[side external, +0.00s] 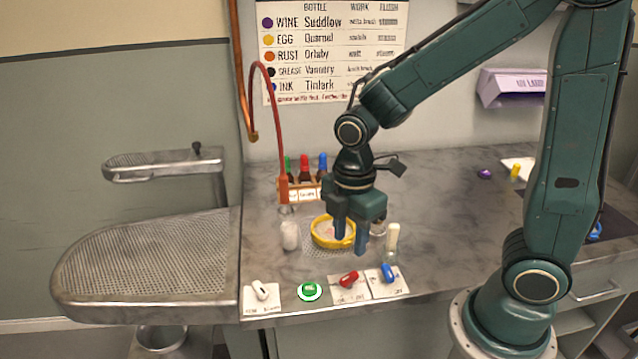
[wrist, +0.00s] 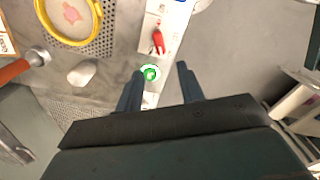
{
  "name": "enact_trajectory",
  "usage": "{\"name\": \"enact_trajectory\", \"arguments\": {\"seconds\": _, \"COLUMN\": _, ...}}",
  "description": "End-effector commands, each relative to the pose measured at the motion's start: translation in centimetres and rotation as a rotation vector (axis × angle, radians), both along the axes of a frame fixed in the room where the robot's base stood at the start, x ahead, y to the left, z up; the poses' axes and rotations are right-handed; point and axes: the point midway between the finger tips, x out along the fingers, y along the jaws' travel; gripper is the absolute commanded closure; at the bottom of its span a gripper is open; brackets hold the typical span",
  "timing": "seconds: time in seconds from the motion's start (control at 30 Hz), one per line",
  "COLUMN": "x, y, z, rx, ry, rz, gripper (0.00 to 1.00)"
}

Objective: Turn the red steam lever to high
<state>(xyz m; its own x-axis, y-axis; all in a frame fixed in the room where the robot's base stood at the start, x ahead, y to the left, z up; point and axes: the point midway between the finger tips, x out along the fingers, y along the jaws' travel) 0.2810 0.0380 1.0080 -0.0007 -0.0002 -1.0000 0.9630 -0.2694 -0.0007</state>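The red lever (side external: 349,279) sits on a white label plate near the counter's front edge, between the green button and the blue lever. It also shows in the wrist view (wrist: 158,40), ahead of my fingers. The plate's lettering is too small to read. My gripper (side external: 350,240) points down above the counter, behind the red lever in the side view and apart from it. In the wrist view my gripper (wrist: 160,80) has its two fingers spread with nothing between them that it holds.
A green button (side external: 310,291), a white lever (side external: 262,291) and a blue lever (side external: 388,273) line the front edge. A yellow hoop (side external: 322,240), a white bottle (side external: 290,235) and a pale-handled brush (side external: 392,240) stand close by. A red hose (side external: 272,100) hangs at left.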

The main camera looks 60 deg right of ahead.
Motion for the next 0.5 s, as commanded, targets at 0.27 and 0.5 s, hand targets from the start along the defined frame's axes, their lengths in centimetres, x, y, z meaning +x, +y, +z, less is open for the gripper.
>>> {"name": "enact_trajectory", "arguments": {"seconds": 0.27, "x": -0.1, "y": 0.0, "z": -3.8, "rx": 0.000, "ry": 0.004, "rz": 0.000, "gripper": 0.62}}
{"name": "enact_trajectory", "arguments": {"seconds": 0.5, "x": -0.1, "y": 0.0, "z": -6.5, "rx": 0.000, "ry": 0.004, "rz": 0.000, "gripper": 0.62}}
